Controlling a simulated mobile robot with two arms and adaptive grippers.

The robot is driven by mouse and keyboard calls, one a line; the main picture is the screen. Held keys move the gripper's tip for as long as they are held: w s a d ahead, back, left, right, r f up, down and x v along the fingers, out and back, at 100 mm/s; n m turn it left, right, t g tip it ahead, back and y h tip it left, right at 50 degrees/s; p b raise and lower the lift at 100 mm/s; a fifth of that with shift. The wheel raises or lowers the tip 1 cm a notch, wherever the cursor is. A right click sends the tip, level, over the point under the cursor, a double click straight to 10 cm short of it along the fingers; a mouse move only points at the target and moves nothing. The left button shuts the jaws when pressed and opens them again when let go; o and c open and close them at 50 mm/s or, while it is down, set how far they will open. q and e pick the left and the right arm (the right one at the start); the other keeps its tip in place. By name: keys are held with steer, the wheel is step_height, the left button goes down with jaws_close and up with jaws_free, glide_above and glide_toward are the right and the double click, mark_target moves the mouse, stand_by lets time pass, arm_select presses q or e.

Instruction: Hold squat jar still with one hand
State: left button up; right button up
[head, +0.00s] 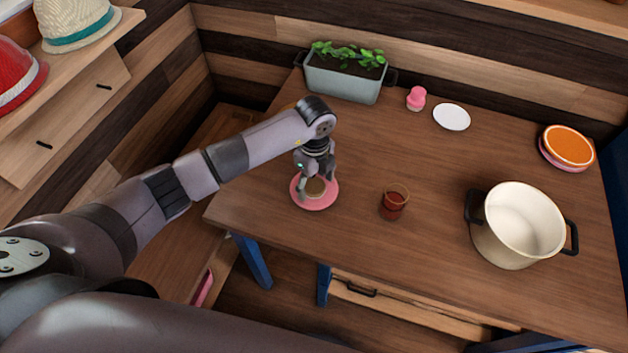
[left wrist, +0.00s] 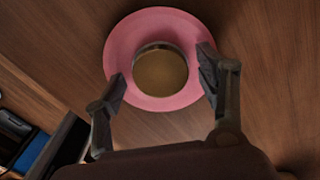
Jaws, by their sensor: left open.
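A small round squat jar (head: 316,188) with a tan top stands on a pink plate (head: 313,206) near the table's left front. In the left wrist view the jar (left wrist: 160,72) sits near the middle of the pink plate (left wrist: 165,20), with a thin rim around its tan top. My left gripper (head: 315,182) reaches down over the jar from above. In the left wrist view its open fingers (left wrist: 161,82) are on either side of the jar, with gaps showing between fingers and jar. The gripper partly hides the jar in the head view. My right gripper is not in view.
A red-brown glass (head: 394,203) stands right of the plate. A cream pot (head: 516,235) is farther right. A planter (head: 343,80), pink shaker-like object (head: 416,98), white plate (head: 452,117) and orange-topped plates (head: 567,147) line the back.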

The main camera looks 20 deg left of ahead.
mark_target(314, 185)
arm_select(q)
step_height(314, 185, up, 12)
steer(key=b, duration=0.1)
steer(key=shift+r, duration=0.15)
